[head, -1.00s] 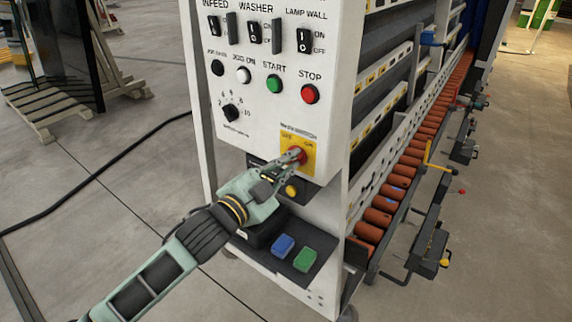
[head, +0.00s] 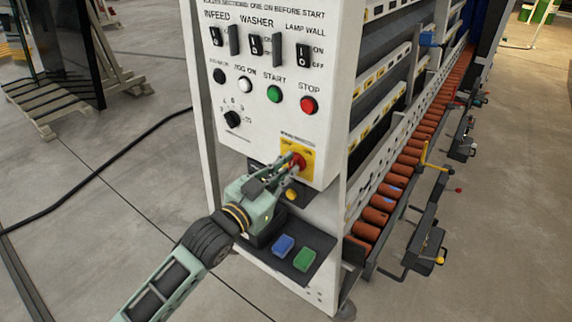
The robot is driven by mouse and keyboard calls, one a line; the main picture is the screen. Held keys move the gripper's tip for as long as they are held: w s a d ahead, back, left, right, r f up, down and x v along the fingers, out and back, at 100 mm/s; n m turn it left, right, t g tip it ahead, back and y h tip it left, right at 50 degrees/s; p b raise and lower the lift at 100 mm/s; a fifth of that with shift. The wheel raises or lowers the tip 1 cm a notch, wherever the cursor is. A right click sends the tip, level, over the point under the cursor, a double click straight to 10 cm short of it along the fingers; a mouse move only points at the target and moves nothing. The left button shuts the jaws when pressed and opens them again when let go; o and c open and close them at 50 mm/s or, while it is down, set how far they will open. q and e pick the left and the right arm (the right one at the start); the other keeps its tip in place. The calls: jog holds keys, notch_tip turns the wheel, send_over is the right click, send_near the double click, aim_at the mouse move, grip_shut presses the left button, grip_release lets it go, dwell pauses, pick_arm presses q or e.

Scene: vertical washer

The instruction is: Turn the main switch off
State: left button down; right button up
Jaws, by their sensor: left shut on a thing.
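The main switch (head: 299,161) is a red knob on a yellow plate (head: 308,170), low on the white control panel of the washer. My left gripper (head: 293,165) comes up from the lower left. Its fingertips are at the red knob and shut on it, covering its left part. The exact angle of the knob is hard to read because the fingers hide part of it. My right gripper is not in view.
Above are a red stop button (head: 309,105), a green start button (head: 274,94) and a black dial (head: 232,119). Orange rollers (head: 375,216) run along the right.

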pick_arm(q)
jog(key=n+p, duration=0.2)
jog(key=n, duration=0.3)
jog(key=shift+n+p, duration=0.3)
jog(key=shift+p, duration=0.05)
jog(key=n+p, duration=0.1)
jog(key=n, duration=0.2)
jog(key=shift+f+n+p, duration=0.1)
jog(key=shift+n+p, duration=0.25)
jog(key=shift+n, duration=0.95)
jog(key=c, duration=1.8)
grip_release()
jog(key=shift+c, duration=0.2)
jog(key=v, duration=1.2)
